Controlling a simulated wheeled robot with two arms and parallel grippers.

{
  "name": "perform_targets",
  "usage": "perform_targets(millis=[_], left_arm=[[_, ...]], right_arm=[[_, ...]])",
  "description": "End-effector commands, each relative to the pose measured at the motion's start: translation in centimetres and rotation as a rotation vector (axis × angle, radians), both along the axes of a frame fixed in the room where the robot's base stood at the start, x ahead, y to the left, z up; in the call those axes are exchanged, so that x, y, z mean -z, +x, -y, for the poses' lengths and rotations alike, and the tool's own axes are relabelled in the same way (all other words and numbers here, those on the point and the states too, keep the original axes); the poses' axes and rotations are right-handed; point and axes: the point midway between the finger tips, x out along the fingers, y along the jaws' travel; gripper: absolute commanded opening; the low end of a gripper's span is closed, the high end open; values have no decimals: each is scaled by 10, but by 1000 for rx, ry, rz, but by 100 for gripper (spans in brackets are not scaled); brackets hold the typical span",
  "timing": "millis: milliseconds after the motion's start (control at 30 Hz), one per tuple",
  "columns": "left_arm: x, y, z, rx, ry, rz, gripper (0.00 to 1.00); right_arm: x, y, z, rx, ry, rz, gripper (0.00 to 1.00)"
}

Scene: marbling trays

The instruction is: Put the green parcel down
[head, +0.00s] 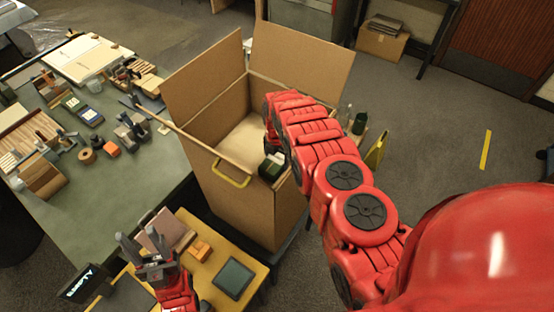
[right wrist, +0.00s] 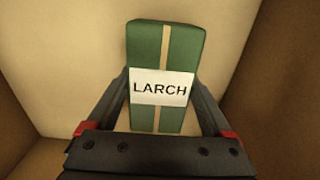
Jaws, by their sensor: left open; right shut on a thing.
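The green parcel (right wrist: 143,45) has a tan stripe and a white label reading LARCH. My right gripper (right wrist: 160,90) is shut on it, one finger on each side. My left gripper (head: 143,245) is open and empty above the small yellow-topped table.
A green worktable (head: 125,190) with tools, blocks and tape is at left.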

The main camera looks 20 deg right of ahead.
Motion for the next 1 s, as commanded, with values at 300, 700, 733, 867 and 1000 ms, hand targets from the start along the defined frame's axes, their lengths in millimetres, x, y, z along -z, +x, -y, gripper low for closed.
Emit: perform_targets(millis=[300,700,733,867,1000], left_arm=[[1,0,0,0,0,0,50],[10,0,0,0,0,0,50],[11,0,0,0,0,0,50],[20,0,0,0,0,0,50],[31,0,0,0,0,0,50]], right_arm=[[1,0,0,0,0,0,100],[-25,1,0,1,1,1,100],[-29,1,0,0,1,1,100],[-47,1,0,2,1,2,100],[-68,1,0,2,0,2,100]])
